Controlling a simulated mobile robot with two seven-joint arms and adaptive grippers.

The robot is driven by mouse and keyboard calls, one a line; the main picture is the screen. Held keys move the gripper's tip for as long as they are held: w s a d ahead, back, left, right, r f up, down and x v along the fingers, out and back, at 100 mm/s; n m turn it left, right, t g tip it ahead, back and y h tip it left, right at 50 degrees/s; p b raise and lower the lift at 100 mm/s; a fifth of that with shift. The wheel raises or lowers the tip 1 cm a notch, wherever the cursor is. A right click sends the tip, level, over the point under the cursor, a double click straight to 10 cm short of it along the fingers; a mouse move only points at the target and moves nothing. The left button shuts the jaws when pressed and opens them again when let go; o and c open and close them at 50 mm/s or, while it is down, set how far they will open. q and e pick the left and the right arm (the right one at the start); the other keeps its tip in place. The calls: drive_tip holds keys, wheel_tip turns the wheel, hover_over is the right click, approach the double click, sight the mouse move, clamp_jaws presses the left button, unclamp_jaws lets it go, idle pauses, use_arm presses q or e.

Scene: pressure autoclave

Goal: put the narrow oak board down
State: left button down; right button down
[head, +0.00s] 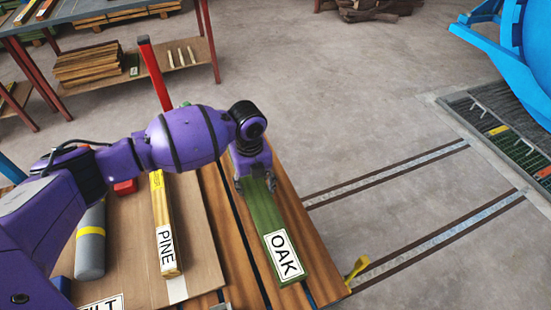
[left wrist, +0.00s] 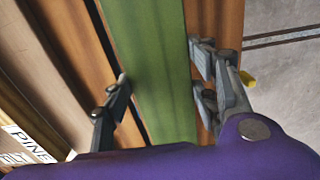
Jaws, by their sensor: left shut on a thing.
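The narrow oak board is green with a white label reading OAK (head: 265,222). It lies lengthwise along the brown wooden slats on the right side of the cart in the head view. My left gripper (head: 253,180) is at the board's far part, its fingers on either side. In the left wrist view the green board (left wrist: 155,65) runs between the fingers of my left gripper (left wrist: 160,90). The gripper is shut on it. I cannot tell whether the board touches the slats beneath. My right gripper is not in view.
A yellow board labelled PINE (head: 163,225) lies left of the oak board, with a grey cylinder (head: 91,240) beyond it. A red post (head: 154,75) stands at the cart's far end. Floor rails (head: 440,235) lie to the right; a blue vessel (head: 510,50) stands far right.

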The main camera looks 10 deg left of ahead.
sight(255, 185)
use_arm(q)
drive_tip(key=shift+w+d+f, duration=0.1)
drive_tip(key=shift+w, duration=0.05)
drive_tip(key=shift+w+f, duration=0.1)
drive_tip(key=shift+f, duration=1.55)
drive_tip(key=c, duration=0.7)
unclamp_jaws()
drive_tip(key=shift+f, duration=0.2)
wheel_tip(255, 185, up, 12)
drive_tip(key=shift+f, duration=0.25)
drive_tip(key=shift+r+p, duration=0.3)
drive_tip(key=shift+r, duration=0.1)
